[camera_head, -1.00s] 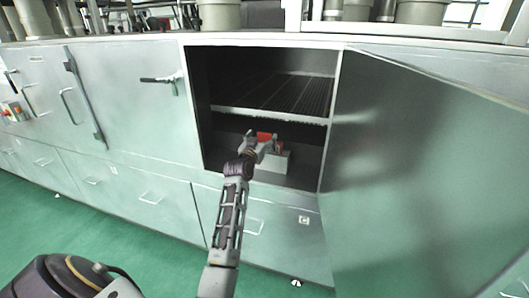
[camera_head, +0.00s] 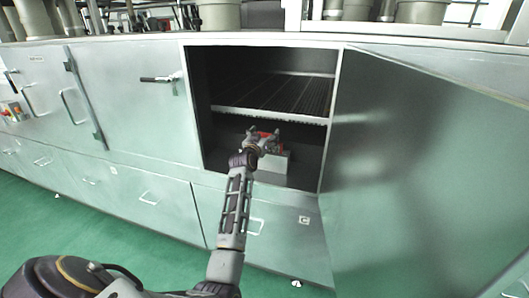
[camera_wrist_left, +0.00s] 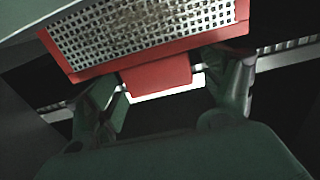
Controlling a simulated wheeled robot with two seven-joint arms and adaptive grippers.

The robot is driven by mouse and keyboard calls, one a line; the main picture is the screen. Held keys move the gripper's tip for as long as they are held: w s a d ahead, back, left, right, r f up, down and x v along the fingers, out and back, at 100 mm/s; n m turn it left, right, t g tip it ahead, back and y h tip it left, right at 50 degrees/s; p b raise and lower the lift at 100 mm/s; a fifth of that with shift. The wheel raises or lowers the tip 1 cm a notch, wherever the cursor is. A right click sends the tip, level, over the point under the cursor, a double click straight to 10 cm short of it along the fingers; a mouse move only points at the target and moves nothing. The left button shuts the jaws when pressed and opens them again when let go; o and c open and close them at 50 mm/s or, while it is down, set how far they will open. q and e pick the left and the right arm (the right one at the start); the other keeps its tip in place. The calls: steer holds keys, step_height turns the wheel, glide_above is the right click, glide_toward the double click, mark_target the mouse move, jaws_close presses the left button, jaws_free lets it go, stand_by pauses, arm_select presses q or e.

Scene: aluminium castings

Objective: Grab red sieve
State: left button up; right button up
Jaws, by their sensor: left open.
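The red sieve (camera_wrist_left: 155,42) has a red frame around a pale perforated mesh. It fills the top of the left wrist view, with a red tab (camera_wrist_left: 157,78) pointing toward my gripper. In the head view, only a little red of the sieve (camera_head: 264,134) shows inside the open cabinet, mostly hidden by my gripper. My left gripper (camera_head: 270,143) reaches into the lower compartment. In the left wrist view its fingers (camera_wrist_left: 172,90) are open, one on each side of the tab. I cannot tell whether they touch it. My right gripper is not in view.
A pale block (camera_head: 272,166) stands under the sieve on the cabinet floor. A wire shelf (camera_head: 270,114) lies close above my gripper. The open cabinet door (camera_head: 425,170) blocks the right side. Closed doors and drawers (camera_head: 130,105) line the left.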

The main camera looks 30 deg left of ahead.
arm_select(q)
steer(key=shift+c, duration=0.2)
steer(key=c, duration=1.6)
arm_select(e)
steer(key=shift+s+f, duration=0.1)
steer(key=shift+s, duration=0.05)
arm_select(q)
steer(key=shift+r, duration=0.1)
steer(key=shift+r, duration=0.4)
step_height(320, 180, up, 9)
steer(key=shift+f+p, duration=0.1)
steer(key=shift+p, duration=0.45)
steer(key=shift+r, duration=0.2)
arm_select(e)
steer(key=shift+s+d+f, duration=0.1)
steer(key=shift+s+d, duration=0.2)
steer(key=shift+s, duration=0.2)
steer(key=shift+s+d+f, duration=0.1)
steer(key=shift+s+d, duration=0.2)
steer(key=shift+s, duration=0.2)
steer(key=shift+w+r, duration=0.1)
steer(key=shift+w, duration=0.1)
